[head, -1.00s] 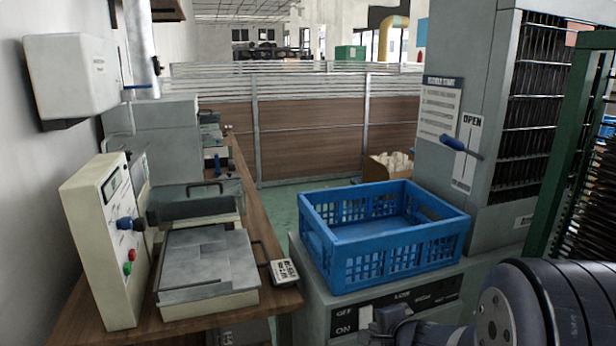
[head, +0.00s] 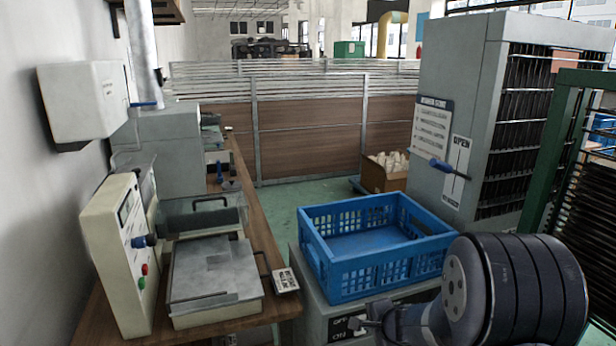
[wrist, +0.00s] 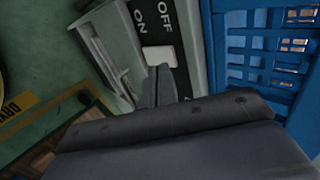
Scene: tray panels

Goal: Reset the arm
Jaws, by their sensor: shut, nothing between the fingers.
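My gripper (head: 362,324) is at the bottom of the head view, in front of the grey cabinet (head: 312,314) that carries the blue crate (head: 372,284). In the wrist view my gripper's fingers (wrist: 160,76) are together with nothing between them. They lie over the cabinet's black switch panel (wrist: 153,28), close to a white switch (wrist: 159,57). I cannot tell whether they touch it. My arm hides part of the panel and the crate's lower right side in the head view.
A bench with a lidded panel device (head: 215,277) and control box (head: 117,262) runs along the left.

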